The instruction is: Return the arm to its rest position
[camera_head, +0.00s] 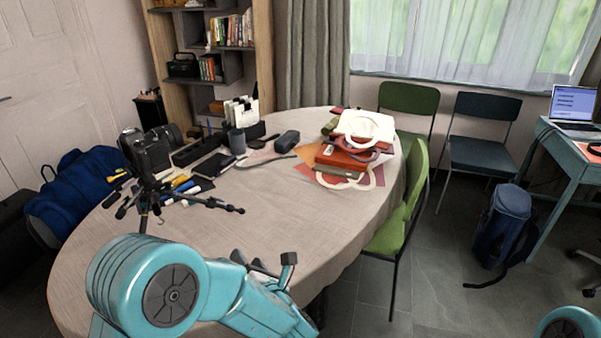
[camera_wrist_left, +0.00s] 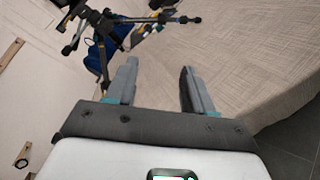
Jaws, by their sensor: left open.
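My left arm (camera_head: 215,295) is teal and reaches in from the lower left, in front of the table's near edge. My left gripper (camera_head: 268,264) is at its end, near the front edge of the round table (camera_head: 255,215). In the left wrist view the two grey fingers of the left gripper (camera_wrist_left: 158,66) stand apart with nothing between them but tablecloth beyond. My right gripper is not in view; only a teal rounded part shows at the lower right corner of the head view.
A camera (camera_head: 150,150) on a small black tripod (camera_head: 150,195) stands at the table's left; the tripod also shows in the left wrist view (camera_wrist_left: 98,22). A green chair (camera_head: 400,225) stands at the right edge.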

